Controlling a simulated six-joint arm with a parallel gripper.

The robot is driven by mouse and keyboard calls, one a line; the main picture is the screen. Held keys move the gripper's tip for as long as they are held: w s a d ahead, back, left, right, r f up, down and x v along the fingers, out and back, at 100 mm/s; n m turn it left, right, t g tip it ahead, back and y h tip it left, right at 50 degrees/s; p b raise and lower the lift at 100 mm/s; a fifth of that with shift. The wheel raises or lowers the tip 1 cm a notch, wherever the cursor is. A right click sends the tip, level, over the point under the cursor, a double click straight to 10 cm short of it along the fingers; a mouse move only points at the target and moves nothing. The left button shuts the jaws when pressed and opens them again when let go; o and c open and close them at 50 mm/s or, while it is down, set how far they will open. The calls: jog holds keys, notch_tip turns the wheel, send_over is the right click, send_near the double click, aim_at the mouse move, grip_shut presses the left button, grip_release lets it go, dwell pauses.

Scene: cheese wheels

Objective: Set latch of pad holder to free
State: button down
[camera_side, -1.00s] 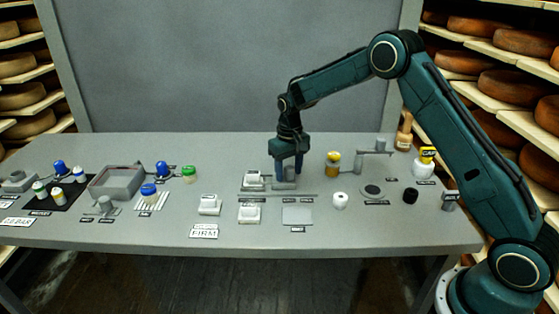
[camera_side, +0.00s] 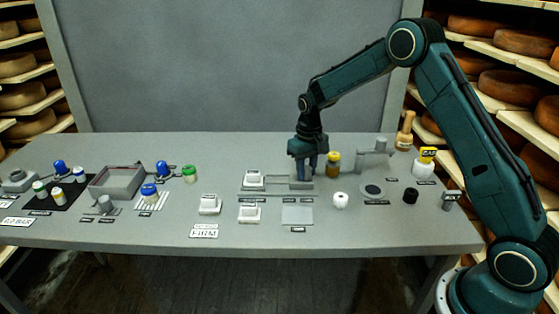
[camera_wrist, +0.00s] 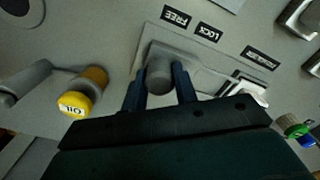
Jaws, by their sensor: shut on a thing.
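The pad holder's latch is a grey knob (camera_wrist: 159,76) in a pale grey base plate (camera_wrist: 205,80), seen in the wrist view. My gripper (camera_wrist: 160,88) has one dark blue finger on each side of the knob and is shut on it. The knob sits at the left end of the plate, on the side of the FREE label (camera_wrist: 175,16); the LOCK label (camera_wrist: 208,32) lies to its right. In the side view my gripper (camera_side: 307,178) points down at the plate, and its fingers partly hide the latch.
A yellow-capped oil bottle (camera_side: 333,163) stands close right of my gripper; it also shows in the wrist view (camera_wrist: 85,92). A grey fixture (camera_side: 374,158) is farther right. A flat grey pad (camera_side: 297,214) lies in front.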

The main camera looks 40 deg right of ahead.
jog(key=shift+s+d, duration=0.2)
jog(key=shift+d, duration=0.05)
jog(key=c, duration=1.1)
grip_release()
jog(key=shift+a+r, duration=0.1)
jog(key=shift+w+r, duration=0.1)
jog(key=shift+r, duration=0.3)
notch_tip(320, 180, up, 13)
